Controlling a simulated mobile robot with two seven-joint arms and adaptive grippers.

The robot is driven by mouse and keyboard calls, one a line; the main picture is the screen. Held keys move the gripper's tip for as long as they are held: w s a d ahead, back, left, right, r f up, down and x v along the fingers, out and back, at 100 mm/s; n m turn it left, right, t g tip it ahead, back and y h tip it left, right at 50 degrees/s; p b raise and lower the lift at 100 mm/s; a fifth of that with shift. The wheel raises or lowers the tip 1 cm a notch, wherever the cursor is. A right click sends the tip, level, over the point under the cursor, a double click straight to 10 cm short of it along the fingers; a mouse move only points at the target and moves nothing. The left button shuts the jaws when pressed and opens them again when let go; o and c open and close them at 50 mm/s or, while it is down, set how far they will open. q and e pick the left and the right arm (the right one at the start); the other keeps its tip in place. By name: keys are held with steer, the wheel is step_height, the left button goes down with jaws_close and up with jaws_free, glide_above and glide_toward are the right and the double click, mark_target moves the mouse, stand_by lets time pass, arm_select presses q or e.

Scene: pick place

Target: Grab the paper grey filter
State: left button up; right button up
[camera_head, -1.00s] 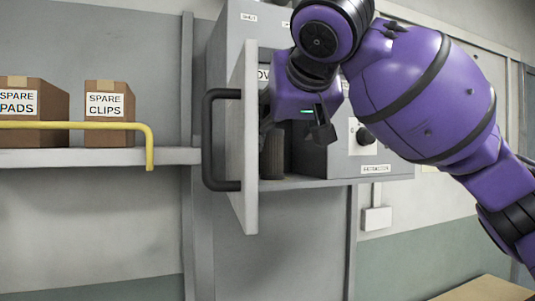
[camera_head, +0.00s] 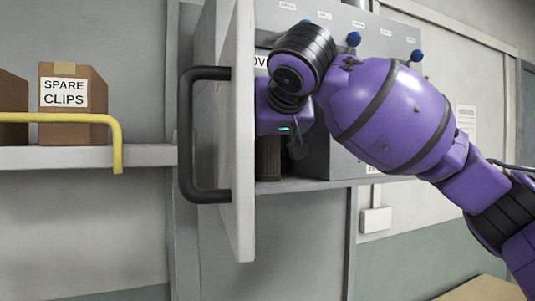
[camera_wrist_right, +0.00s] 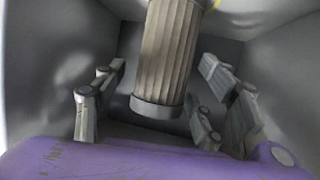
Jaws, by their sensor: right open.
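The paper grey filter is a pleated grey-brown cylinder with a dark end cap. In the head view the filter (camera_head: 268,158) stands inside the open grey cabinet (camera_head: 318,160), partly hidden by my right gripper (camera_head: 282,148) and the door. In the right wrist view the filter (camera_wrist_right: 168,55) lies between the spread fingers of my right gripper (camera_wrist_right: 160,92). The fingers are open on both sides of it, with visible gaps and no grip on it. My left gripper is not in view.
The open cabinet door (camera_head: 237,130) with its black handle (camera_head: 187,135) stands just left of my right gripper. A shelf (camera_head: 80,157) at left holds a "SPARE CLIPS" box (camera_head: 72,115) behind a yellow rail (camera_head: 60,117). Cabinet walls (camera_wrist_right: 55,60) are close around the gripper.

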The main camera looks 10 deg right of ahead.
steer(key=shift+r, duration=0.1)
steer(key=c, duration=1.4)
